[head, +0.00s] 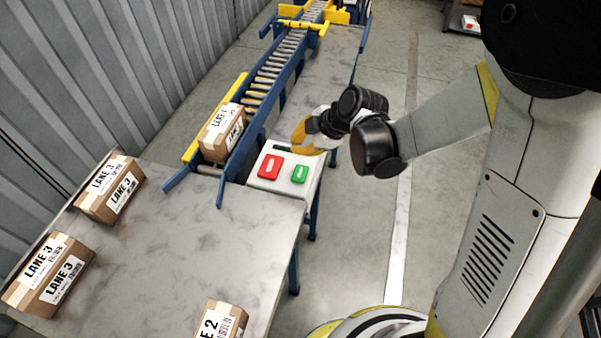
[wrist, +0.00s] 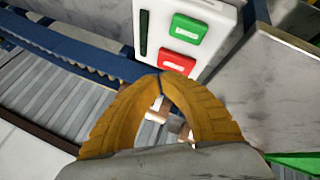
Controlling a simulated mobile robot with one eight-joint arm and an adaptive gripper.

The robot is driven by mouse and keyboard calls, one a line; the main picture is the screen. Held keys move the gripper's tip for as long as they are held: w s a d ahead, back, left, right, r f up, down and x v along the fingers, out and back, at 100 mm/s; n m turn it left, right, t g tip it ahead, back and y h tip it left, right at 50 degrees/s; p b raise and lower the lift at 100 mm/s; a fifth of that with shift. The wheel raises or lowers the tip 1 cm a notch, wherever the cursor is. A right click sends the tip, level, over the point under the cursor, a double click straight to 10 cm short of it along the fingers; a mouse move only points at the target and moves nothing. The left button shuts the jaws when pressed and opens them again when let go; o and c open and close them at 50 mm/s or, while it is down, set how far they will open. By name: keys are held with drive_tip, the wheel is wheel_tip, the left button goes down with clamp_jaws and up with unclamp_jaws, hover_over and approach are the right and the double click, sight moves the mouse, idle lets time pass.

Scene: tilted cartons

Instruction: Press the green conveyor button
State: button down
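The green button (head: 299,174) sits on a white control box beside the conveyor, to the right of a red button (head: 269,167). In the wrist view the green button (wrist: 189,29) is at the top, with the red button (wrist: 179,62) just below it. My gripper (head: 298,143) is beyond the box's far side in the head view, apart from the green button. In the wrist view its two yellow fingers (wrist: 160,76) meet at the tips with nothing held between them. The tips appear close to the red button; I cannot tell the exact gap.
A roller conveyor (head: 268,82) runs to the back, with a LANE 1 carton (head: 221,133) at its near end. Two LANE 3 cartons and a LANE 2 carton (head: 222,321) lie on the grey table (head: 190,225). Open floor lies right of the table.

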sight(298, 170)
wheel_tip(298, 170, down, 8)
drive_tip(key=b, duration=0.5)
drive_tip(key=shift+r+b, duration=0.2)
drive_tip(key=shift+b, duration=0.1)
drive_tip(key=shift+f, duration=0.1)
idle(0.8)
drive_tip(key=shift+f+b, duration=0.3)
drive_tip(key=shift+b, duration=0.15)
